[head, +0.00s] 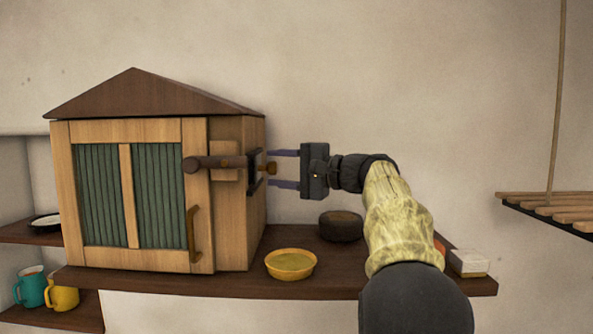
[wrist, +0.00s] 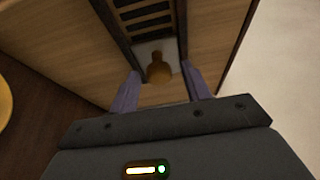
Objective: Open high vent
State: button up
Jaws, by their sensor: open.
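The vent (head: 255,173) is a dark-framed piece on the right side wall of a house-shaped wooden cabinet (head: 229,216). In the wrist view the vent shows dark slats (wrist: 145,17) and a pale plate with a brass knob (wrist: 159,72). The knob also shows in the head view (head: 271,168). My gripper (head: 279,169) is open and points left at the vent. In the wrist view its two purple fingers (wrist: 163,84) stand on either side of the knob, apart from it. The knob sits at about fingertip depth.
The cabinet stands on a brown shelf (head: 200,283). A yellow bowl (head: 290,264) and a dark round pot (head: 341,226) stand below my gripper. A slatted rack (head: 550,208) hangs at right.

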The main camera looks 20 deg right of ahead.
jog(key=b+v, duration=0.5)
jog(key=v, duration=1.2)
jog(key=shift+d, duration=0.2)
